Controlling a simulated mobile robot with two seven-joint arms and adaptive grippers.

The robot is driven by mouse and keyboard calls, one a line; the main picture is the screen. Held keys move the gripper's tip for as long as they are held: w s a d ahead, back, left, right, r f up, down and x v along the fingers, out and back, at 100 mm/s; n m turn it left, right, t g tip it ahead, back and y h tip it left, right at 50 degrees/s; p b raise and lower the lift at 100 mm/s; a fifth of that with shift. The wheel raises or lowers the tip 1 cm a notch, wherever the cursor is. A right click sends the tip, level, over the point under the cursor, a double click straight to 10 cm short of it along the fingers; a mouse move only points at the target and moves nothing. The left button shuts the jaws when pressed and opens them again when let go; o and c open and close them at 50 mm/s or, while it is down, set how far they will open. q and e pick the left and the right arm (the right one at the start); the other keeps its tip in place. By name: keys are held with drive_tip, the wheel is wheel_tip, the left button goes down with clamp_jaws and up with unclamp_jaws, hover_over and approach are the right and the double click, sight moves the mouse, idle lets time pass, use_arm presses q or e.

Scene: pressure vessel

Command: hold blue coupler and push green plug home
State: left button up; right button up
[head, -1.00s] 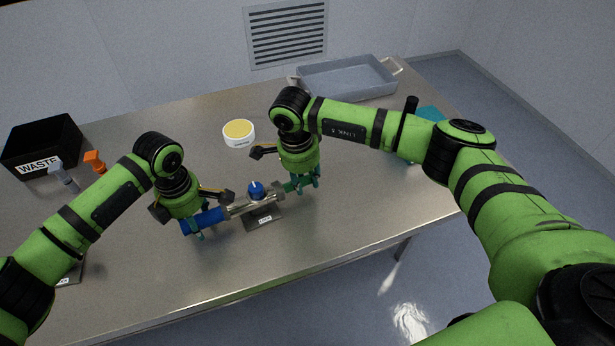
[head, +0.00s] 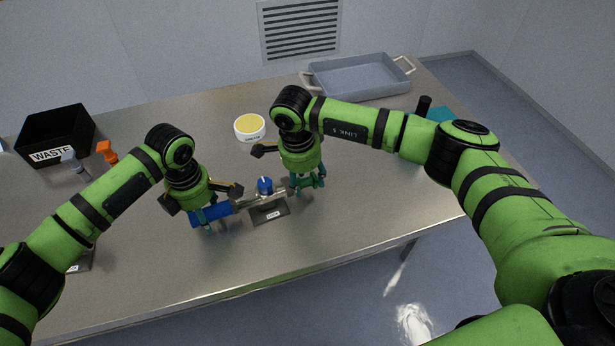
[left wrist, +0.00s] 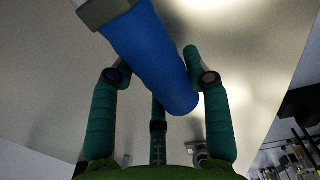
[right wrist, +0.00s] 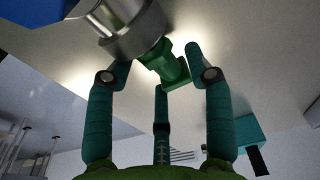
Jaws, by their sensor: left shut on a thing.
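The blue coupler (head: 210,215) lies at the left end of a small metal vessel (head: 270,200) with a blue knob (head: 265,185) on top. My left gripper (head: 205,220) is shut on the coupler, which runs between its fingers in the left wrist view (left wrist: 155,60). The green plug (right wrist: 165,65) is at the vessel's other end, in line with a shiny metal collar (right wrist: 130,25). My right gripper (head: 308,186) is at that end, its fingers on both sides of the plug. I cannot tell whether they touch it or how deep the plug sits.
A black WASTE bin (head: 53,155) and an orange-topped tool (head: 105,150) are at the left. A white bowl with yellow inside (head: 250,125) stands behind the vessel. A grey tray (head: 360,85) is at the back right. The steel table's front (head: 200,275) is clear.

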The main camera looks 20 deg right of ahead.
sight(300, 184)
use_arm(q)
drive_tip(key=shift+d, duration=0.1)
use_arm(e)
wheel_tip(300, 184, up, 12)
drive_tip(key=a, duration=0.1)
drive_tip(key=shift+s+a, duration=0.15)
drive_tip(key=shift+a, duration=0.15)
idle(0.3)
use_arm(q)
drive_tip(key=o, duration=1.5)
drive_tip(key=shift+o, duration=0.2)
wheel_tip(300, 184, up, 12)
drive_tip(key=shift+f, duration=0.1)
